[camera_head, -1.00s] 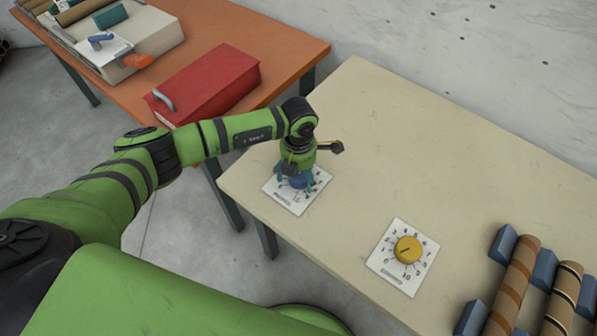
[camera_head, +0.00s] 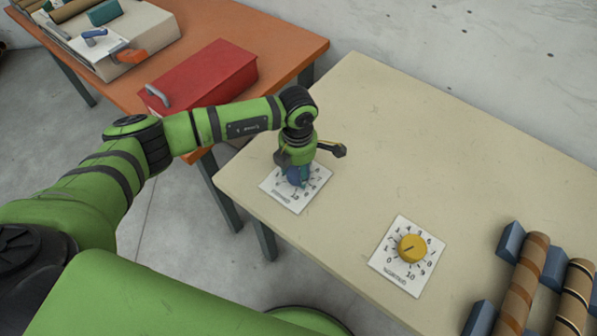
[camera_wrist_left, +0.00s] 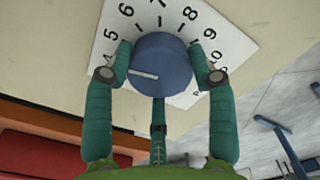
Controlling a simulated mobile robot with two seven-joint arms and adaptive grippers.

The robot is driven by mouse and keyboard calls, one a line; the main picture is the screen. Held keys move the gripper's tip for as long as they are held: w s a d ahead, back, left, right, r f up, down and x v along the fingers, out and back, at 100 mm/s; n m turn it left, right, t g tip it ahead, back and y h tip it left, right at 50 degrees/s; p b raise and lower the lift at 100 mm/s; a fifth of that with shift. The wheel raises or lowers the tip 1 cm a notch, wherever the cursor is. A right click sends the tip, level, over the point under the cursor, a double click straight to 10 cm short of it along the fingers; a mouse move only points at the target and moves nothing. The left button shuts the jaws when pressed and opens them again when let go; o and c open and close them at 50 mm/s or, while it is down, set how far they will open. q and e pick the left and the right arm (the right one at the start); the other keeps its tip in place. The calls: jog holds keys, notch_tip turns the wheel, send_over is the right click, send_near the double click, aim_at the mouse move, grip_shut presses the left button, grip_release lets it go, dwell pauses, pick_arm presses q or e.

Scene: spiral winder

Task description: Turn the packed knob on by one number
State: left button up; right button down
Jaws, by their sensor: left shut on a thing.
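A blue knob (camera_head: 296,179) sits on a white numbered dial plate (camera_head: 309,201) near the pale table's left end. My left gripper (camera_head: 294,176) points down over it; in the left wrist view its teal fingers (camera_wrist_left: 168,75) are shut on opposite sides of the blue knob (camera_wrist_left: 160,66). The knob's white pointer line runs to the picture's left, toward the low-number side; the left finger hides what it meets. Numbers 5 to 10 show around the rim. A yellow knob (camera_head: 412,248) stands on a second numbered plate (camera_head: 397,275). The plate labels are too small to read surely. My right gripper is out of view.
Striped rolls (camera_head: 523,285) lie on blue supports (camera_head: 511,240) at the pale table's right. A red box (camera_head: 204,78) with a grey handle and a cream unit (camera_head: 147,38) stand on the orange table (camera_head: 290,48). The pale table's middle and back are clear.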

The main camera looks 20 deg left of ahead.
aim_at(296, 170)
pick_arm(q)
jog(key=shift+s+a+f+m+b, duration=0.15)
jog(key=shift+m+b, duration=0.35)
jog(key=shift+m, duration=0.05)
jog(key=shift+s+a+f+m+b, duration=0.1)
jog(key=shift+f+m+b, duration=0.05)
jog(key=shift+m+b, duration=0.4)
jog(key=o, duration=1.2)
jog(key=shift+c, duration=0.2)
jog(key=shift+a+r, duration=0.1)
jog(key=shift+r, duration=0.05)
jog(key=shift+w+r, duration=0.1)
jog(key=shift+d+r, duration=0.2)
jog(key=shift+r, duration=0.05)
notch_tip(296, 170, up, 11)
jog(key=shift+a+r, duration=0.15)
jog(key=shift+r, duration=0.05)
